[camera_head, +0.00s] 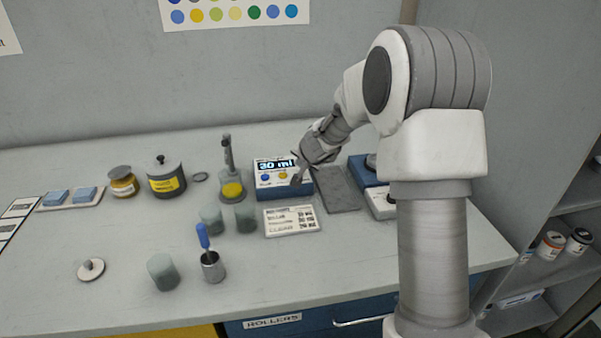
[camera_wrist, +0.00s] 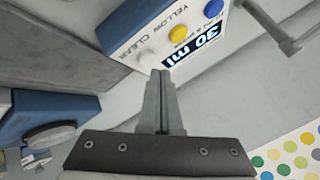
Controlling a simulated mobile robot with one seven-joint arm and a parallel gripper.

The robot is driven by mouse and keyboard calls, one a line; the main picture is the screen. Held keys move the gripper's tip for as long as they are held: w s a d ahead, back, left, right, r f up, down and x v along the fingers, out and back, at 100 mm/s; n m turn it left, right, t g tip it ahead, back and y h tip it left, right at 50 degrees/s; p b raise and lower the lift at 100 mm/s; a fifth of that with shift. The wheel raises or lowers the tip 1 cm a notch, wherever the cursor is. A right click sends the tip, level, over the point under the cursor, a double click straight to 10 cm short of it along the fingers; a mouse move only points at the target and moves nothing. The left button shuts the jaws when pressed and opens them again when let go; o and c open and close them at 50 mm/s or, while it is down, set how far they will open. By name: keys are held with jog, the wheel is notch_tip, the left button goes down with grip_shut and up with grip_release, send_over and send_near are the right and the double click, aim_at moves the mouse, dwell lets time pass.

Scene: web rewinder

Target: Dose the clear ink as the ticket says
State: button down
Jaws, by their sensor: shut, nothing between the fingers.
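The blue-and-white dosing unit (camera_head: 262,192) stands on the bench, its display (camera_head: 276,165) reading 30 ml. In the wrist view the unit (camera_wrist: 120,30) shows a blue button (camera_wrist: 214,8), a yellow button (camera_wrist: 178,33) and a pale button (camera_wrist: 146,58) near the word CLEAR. My gripper (camera_head: 297,179) is shut and empty, also in the wrist view (camera_wrist: 160,75). Its fingertips are at the pale button; I cannot tell whether they touch it. A white ticket card (camera_head: 292,220) lies in front of the unit; its small print is unreadable.
Several grey-green cups, one at the front (camera_head: 163,272), and a metal cup with a blue-handled tool (camera_head: 212,268) stand nearer. A grey slab (camera_head: 338,190) lies to the right.

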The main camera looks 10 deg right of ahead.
jog(key=shift+f, duration=0.15)
dwell(0.6)
jog(key=shift+f+b, duration=0.3)
jog(key=shift+b, duration=0.2)
jog(key=shift+f+b, duration=0.4)
jog(key=shift+b, duration=0.05)
dwell(0.4)
dwell(0.3)
jog(key=shift+r+p, duration=0.75)
jog(key=shift+r, duration=0.05)
notch_tip(320, 180, up, 5)
jog(key=p, duration=0.4)
jog(key=shift+p, duration=0.3)
